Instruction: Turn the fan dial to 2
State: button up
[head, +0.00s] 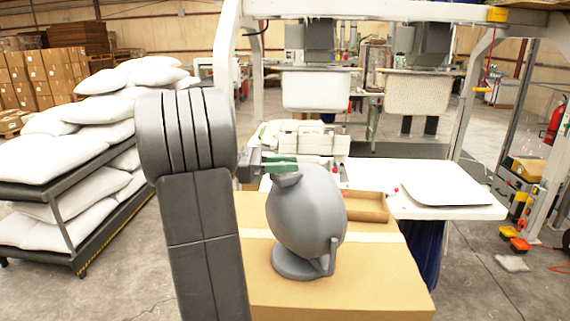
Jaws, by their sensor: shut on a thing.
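A grey rounded fan (306,212) stands on a round base on a cardboard box in the middle of the head view.
The cardboard box (375,285) has free room right of the fan. A rack of white pillows (60,150) stands left.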

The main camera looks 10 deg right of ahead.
jog(key=shift+m+g+y, duration=0.3)
jog(key=shift+m+g, duration=0.5)
jog(key=shift+g, duration=0.4)
jog(key=shift+r+g, duration=0.1)
jog(key=shift+g, duration=0.2)
jog(key=o, duration=0.9)
